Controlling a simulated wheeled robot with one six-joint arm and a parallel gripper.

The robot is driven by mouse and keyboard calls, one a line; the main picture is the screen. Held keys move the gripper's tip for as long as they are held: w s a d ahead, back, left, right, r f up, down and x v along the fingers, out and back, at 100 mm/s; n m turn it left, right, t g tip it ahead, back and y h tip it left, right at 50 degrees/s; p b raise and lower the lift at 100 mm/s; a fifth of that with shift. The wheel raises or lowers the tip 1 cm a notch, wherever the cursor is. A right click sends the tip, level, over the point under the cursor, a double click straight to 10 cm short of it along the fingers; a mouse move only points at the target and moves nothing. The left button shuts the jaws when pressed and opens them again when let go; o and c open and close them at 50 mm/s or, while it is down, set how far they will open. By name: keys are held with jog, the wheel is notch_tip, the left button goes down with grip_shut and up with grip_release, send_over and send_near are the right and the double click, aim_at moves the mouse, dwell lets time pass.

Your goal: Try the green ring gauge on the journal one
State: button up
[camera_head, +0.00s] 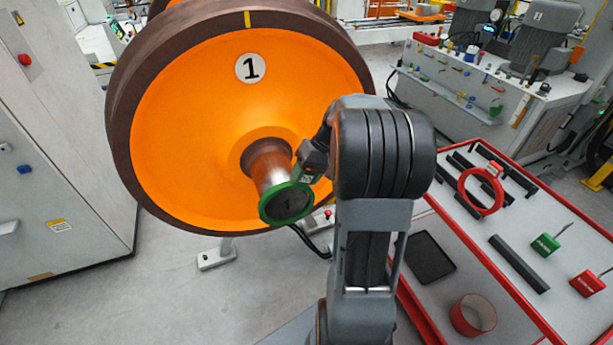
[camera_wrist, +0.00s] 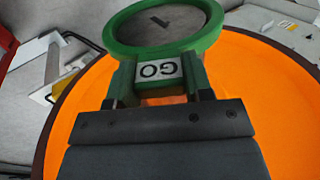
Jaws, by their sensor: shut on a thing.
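The orange wheel (camera_head: 200,130) marked 1 fills the left of the head view. Its steel journal (camera_head: 270,172) sticks out of the hub towards me. The green ring gauge (camera_head: 287,203) is at the journal's outer end, and the grey end face marked 1 shows through its opening. I cannot tell whether the ring is around the journal or just in front of its end. My gripper (camera_head: 309,166) is shut on the gauge's handle. In the wrist view, my gripper (camera_wrist: 158,82) holds the GO-labelled handle, with the green ring gauge (camera_wrist: 208,42) beyond it.
A red-edged bench (camera_head: 465,240) at the right bears a red ring gauge (camera_head: 483,190), a black tray (camera_head: 430,258), a red round container (camera_head: 473,315), and green and red tagged tools. A grey cabinet (camera_head: 50,150) stands at the left.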

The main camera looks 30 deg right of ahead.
jog(key=shift+w+d+p, duration=0.15)
jog(key=shift+w+p, duration=0.05)
jog(key=shift+w, duration=0.6)
jog(key=shift+w+d+p, duration=0.15)
jog(key=shift+w+p, duration=0.05)
jog(key=shift+w, duration=0.6)
jog(key=s+a+b, duration=0.2)
jog(key=s, duration=0.8)
dwell(1.0)
jog(key=shift+s, duration=0.1)
dwell(0.5)
